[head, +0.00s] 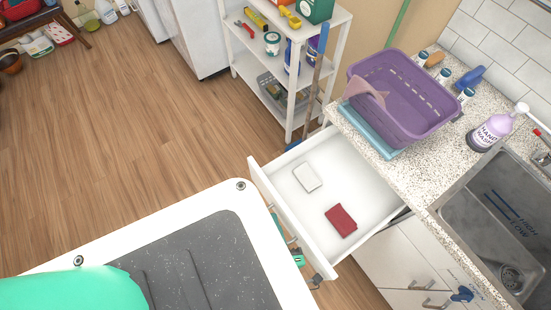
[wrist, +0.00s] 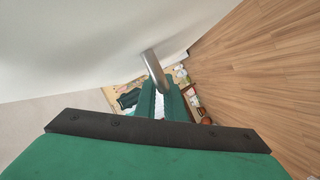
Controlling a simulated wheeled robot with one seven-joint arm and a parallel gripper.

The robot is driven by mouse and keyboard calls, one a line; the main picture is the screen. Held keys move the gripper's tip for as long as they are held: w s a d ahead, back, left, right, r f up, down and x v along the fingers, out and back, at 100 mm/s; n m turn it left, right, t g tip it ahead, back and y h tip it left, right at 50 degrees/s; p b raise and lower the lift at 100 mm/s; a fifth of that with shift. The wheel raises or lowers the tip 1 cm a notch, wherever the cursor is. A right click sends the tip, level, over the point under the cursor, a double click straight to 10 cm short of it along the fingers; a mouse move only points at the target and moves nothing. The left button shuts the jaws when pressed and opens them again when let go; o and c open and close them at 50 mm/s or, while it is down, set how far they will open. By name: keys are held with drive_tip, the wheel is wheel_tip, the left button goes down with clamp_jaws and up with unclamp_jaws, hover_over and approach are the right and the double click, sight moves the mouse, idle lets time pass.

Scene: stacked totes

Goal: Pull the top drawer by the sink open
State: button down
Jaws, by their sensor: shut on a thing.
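The white top drawer (head: 318,204) beside the sink (head: 490,225) stands well out from the counter in the head view, its inside showing. A small white block and a dark red block lie flat in it. My green gripper (head: 290,243) is at the outer side of the drawer front, mostly hidden behind it. In the wrist view my gripper (wrist: 163,98) is shut on the silver bar handle (wrist: 153,68), which runs between its fingers. The white drawer front (wrist: 90,50) fills the upper left there.
A purple basket (head: 400,98) with a pink cloth stands on folded blue cloth on the counter, near a hand wash bottle (head: 492,130). A white shelf rack (head: 290,95) stands just beyond the drawer. Wood floor (head: 150,110) lies clear to the left.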

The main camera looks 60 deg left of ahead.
drive_tip(key=c, duration=2.1)
unclamp_jaws()
drive_tip(key=v, duration=1)
drive_tip(key=shift+d+r, duration=0.1)
drive_tip(key=shift+d, duration=0.25)
drive_tip(key=x, duration=1)
drive_tip(key=shift+a, duration=0.35)
drive_tip(key=shift+w, duration=0.2)
drive_tip(key=shift+s, duration=0.1)
